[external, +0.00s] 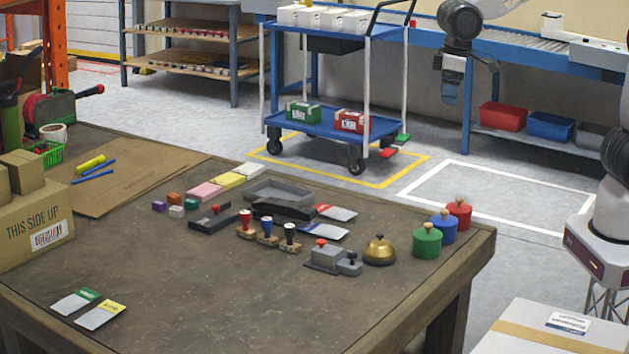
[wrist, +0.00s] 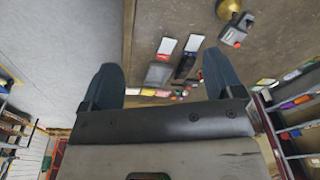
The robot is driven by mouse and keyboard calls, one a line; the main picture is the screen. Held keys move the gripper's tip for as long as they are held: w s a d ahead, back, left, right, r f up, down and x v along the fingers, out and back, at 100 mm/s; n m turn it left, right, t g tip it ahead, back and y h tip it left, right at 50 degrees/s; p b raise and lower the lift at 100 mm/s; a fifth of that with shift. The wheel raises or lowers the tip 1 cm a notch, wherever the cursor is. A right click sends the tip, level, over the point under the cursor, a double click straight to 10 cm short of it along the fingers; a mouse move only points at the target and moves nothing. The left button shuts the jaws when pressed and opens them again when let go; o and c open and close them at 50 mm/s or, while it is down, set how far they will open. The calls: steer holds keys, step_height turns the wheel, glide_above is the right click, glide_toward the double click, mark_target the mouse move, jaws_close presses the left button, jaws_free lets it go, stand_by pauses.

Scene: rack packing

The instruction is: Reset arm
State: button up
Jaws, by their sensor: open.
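My gripper (external: 452,88) hangs high in the external view, in front of the blue conveyor bench and to the right of the cart, well away from the table. In the wrist view my gripper (wrist: 160,85) shows two blue fingers spread apart with nothing between them. The brown worktable (external: 150,270) carries stamps, a golden bell (external: 380,250) and several lidded pots. The bell also shows at the top of the wrist view (wrist: 228,8).
A green pot (external: 427,243), a blue pot (external: 444,228) and a red pot (external: 459,214) stand at the table's right corner. A grey stamping device (external: 328,258) stands left of the bell. A blue cart (external: 335,122) stands behind. A cardboard box (external: 545,330) is at bottom right.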

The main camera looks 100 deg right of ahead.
steer(key=s+r+n+t, duration=0.1)
steer(key=s+n, duration=0.2)
steer(key=s, duration=2.7)
steer(key=shift+r+n, duration=0.2)
steer(key=shift+n, duration=0.2)
